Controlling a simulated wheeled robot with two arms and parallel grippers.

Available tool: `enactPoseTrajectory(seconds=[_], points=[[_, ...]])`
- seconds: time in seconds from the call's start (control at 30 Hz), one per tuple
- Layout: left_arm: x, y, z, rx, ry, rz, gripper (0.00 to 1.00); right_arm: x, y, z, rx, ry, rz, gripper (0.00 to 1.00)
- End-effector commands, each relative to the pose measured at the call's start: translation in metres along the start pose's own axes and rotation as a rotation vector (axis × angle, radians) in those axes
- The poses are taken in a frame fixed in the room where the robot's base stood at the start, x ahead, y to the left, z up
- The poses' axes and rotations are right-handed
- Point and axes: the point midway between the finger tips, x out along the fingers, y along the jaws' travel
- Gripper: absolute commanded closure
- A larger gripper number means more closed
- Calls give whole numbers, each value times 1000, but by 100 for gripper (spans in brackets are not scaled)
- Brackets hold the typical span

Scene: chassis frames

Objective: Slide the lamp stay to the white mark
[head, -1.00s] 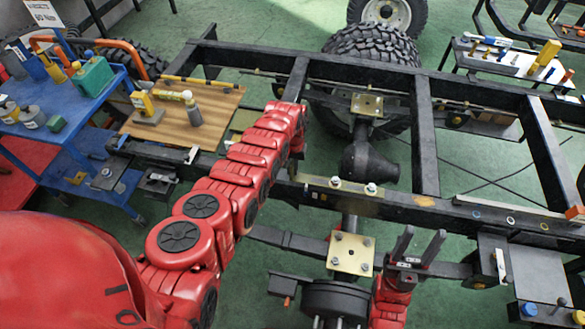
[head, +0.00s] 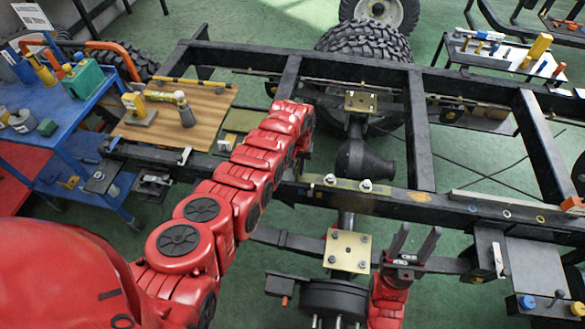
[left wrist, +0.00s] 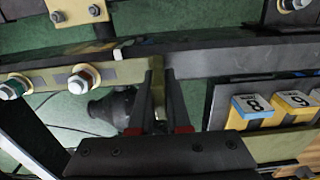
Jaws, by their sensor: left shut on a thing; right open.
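My left gripper (left wrist: 158,105) is shut on the lamp stay (left wrist: 158,88), a narrow yellowish upright piece on the dark chassis rail (left wrist: 225,60). In the left wrist view a small white mark (left wrist: 118,54) is on the rail's edge, left of the stay and apart from it. In the head view my red left arm (head: 250,165) reaches to the near rail (head: 460,208) and hides the stay and fingertips. My right gripper (head: 418,240) is open and empty, its fingers pointing up, in front of the near rail.
A brass plate with bolts (head: 350,186) is on the near rail, right of my left arm. A square bolted plate (head: 348,250) lies in front of it. A wooden board with tools (head: 205,105) and a blue cart (head: 50,145) stand at the left.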

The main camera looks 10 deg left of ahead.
Motion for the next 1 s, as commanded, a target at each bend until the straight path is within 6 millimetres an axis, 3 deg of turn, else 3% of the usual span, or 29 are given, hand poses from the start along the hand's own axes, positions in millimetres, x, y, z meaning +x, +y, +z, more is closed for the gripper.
enactPoseTrajectory(seconds=[0.07,0.1,0.23,0.67,1.0], points=[[0,-3,0,-2,0,-4,100,0,0,0,0,0,0,50],[0,-3,0,-2,0,-4,80,0,0,0,0,0,0,50],[0,-3,0,-2,0,-3,56,0,0,0,0,0,0,50],[-5,-2,-1,-1,3,-3,55,2,0,0,0,0,0,50],[-41,-2,-2,-1,5,-2,55,2,0,0,0,0,0,50]])
